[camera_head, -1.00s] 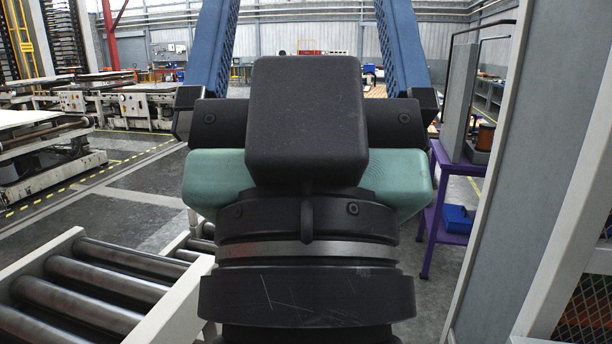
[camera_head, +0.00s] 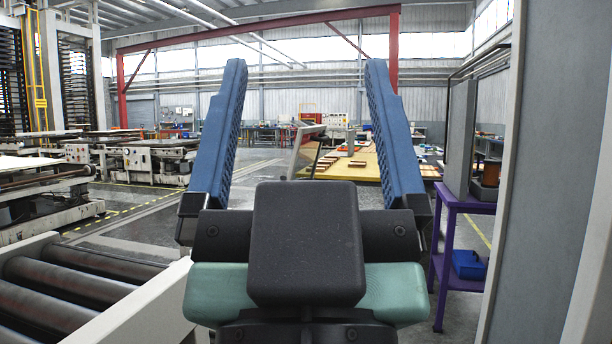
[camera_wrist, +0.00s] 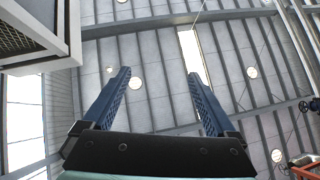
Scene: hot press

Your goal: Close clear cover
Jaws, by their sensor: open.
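My gripper (camera_head: 306,64) stands in the middle of the head view with its two long blue fingers wide apart, pointing up and away. It is open, with nothing between the fingers. In the wrist view, my gripper (camera_wrist: 158,74) points toward the roof and is also empty. I cannot make out a clear cover in either view. A tall grey panel with a pale edge (camera_head: 545,170) fills the right side of the head view, apart from my gripper.
A roller conveyor (camera_head: 75,290) lies at the lower left. A purple stand (camera_head: 440,280) holding a blue box (camera_head: 468,264) is to the right. A wooden-topped table (camera_head: 350,168) is farther back. A grilled box (camera_wrist: 38,35) shows at the upper left of the wrist view.

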